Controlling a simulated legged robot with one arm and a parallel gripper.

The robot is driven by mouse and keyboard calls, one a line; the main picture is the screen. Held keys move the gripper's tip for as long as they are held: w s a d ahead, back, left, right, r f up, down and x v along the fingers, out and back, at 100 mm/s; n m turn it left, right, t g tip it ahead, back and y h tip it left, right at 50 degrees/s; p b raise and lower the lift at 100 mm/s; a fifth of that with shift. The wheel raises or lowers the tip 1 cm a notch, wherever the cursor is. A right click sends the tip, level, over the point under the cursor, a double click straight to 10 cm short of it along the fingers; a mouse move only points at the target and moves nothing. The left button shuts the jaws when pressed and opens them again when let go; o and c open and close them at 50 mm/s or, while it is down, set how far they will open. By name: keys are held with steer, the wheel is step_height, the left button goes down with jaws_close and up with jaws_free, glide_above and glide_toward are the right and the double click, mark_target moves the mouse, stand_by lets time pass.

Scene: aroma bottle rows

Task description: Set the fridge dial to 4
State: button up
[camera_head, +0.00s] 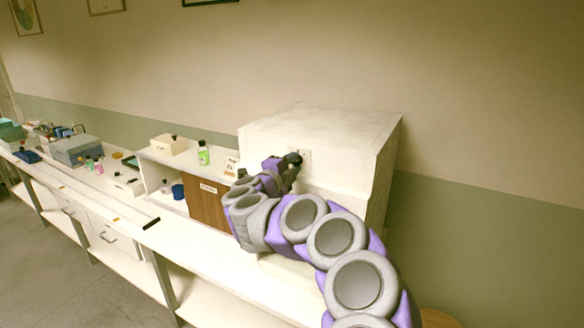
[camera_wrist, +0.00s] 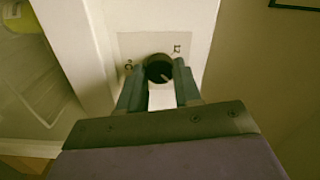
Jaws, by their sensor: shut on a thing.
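The fridge (camera_head: 345,135) is a white box standing on the bench in the head view. My gripper (camera_head: 296,158) is at its front face, near the top. In the wrist view the dial (camera_wrist: 158,68) is a round black knob with a light pointer line, set on a square plate (camera_wrist: 130,45) with small dark marks on either side. My gripper (camera_wrist: 160,80) is shut on the dial, one finger on each side of it. The marks are too small to read, so I cannot tell the setting. My fingers hide part of the plate.
The long white bench (camera_head: 195,250) runs to the left of the fridge. A brown panel (camera_head: 208,203), a green bottle (camera_head: 203,153), a cream box (camera_head: 169,145) and a blue cup (camera_head: 178,191) are left of my arm. The wall is behind the fridge.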

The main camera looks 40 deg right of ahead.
steer(key=shift+f, duration=0.3)
steer(key=o, duration=0.7)
steer(key=shift+c, duration=0.2)
steer(key=o, duration=0.4)
steer(key=shift+s+r, duration=0.1)
steer(key=shift+r, duration=0.05)
steer(key=p+v, duration=0.2)
steer(key=v, duration=1.5)
steer(key=shift+a, duration=0.2)
